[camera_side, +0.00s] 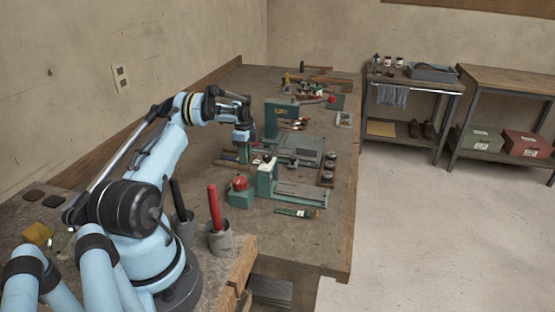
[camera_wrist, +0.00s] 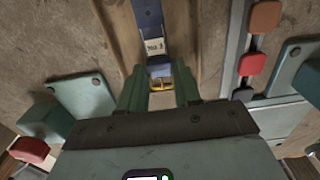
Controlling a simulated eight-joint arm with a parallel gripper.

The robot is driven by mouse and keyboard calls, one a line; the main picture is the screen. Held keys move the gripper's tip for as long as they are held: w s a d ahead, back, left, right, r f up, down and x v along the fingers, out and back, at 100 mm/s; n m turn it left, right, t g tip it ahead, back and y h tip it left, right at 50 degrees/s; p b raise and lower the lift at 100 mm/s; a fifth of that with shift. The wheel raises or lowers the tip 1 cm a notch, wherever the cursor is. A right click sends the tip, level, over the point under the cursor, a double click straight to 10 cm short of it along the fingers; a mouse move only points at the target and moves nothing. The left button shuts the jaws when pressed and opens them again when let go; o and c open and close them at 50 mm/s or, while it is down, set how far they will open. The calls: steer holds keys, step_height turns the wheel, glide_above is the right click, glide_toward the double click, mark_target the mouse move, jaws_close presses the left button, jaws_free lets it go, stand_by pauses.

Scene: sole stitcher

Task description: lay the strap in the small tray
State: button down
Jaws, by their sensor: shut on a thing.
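The strap runs away from the fingers, between two wooden strips. In the side view my gripper (camera_side: 243,150) is low over the bench, left of the grey machine bed; the strap is too small to make out there.
A green machine (camera_side: 278,120) and a green clamp-like device (camera_side: 265,180) stand close to my gripper. Two cups (camera_side: 219,238) with handles stand near my base. A grey bin (camera_side: 433,72) is on the far shelf. The bench's front right corner is clear.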

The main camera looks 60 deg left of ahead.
steer(key=shift+f, duration=0.1)
steer(key=c, duration=0.8)
jaws_free()
step_height(320, 180, up, 12)
steer(key=w+d+r+n+t, duration=0.1)
steer(key=d+r, duration=0.4)
steer(key=d, duration=0.3)
steer(key=w+d+r+n+t+y, duration=0.1)
steer(key=w+d+r+n, duration=0.1)
steer(key=d+r, duration=0.35)
steer(key=w+d+r+n+t, duration=0.1)
steer(key=d+r, duration=0.2)
steer(key=d, duration=0.7)
steer(key=s+d+f+n+t, duration=0.1)
steer(key=s+d, duration=0.3)
steer(key=d, duration=0.2)
steer(key=s+d+f+n+t, duration=0.1)
steer(key=s+d+n, duration=0.1)
steer(key=s+d, duration=0.2)
steer(key=s+d+f+n+t+h, duration=0.1)
steer(key=s+d, duration=0.3)
steer(key=d, duration=0.5)
steer(key=shift+d+f+n+t, duration=0.2)
steer(key=shift+d+n+t, duration=0.2)
steer(key=shift+n+t, duration=0.15)
